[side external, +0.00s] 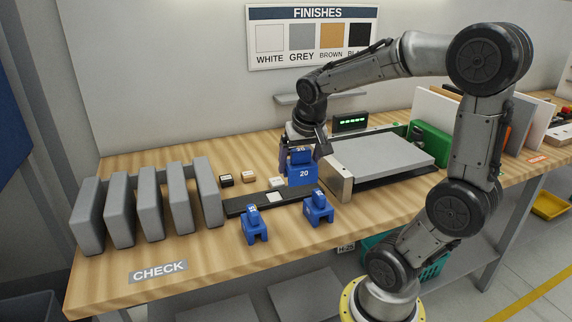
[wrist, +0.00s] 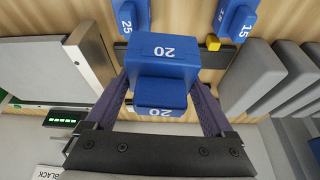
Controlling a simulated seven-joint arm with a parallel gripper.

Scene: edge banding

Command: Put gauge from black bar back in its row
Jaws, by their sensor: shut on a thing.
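A blue gauge marked 20 (side external: 302,174) is between the fingers of my gripper (side external: 303,150), which is shut on its narrower top. It is upright at the right end of the black bar (side external: 247,204); I cannot tell whether it touches the bar. In the wrist view the gauge (wrist: 163,60) fills the middle between the purple fingers of my gripper (wrist: 160,98) and hides part of the bar (wrist: 215,57). Two more blue gauges stand on the table in front of the bar: one marked 15 (side external: 254,226) at left, one marked 25 (side external: 318,211) at right.
Several grey upright slabs (side external: 146,205) stand at the left. Small black (side external: 227,181), brown (side external: 249,177) and white (side external: 277,183) blocks lie behind the bar. A grey panel (side external: 385,157) lies on a machine to the right. Open table surrounds the CHECK label (side external: 158,272).

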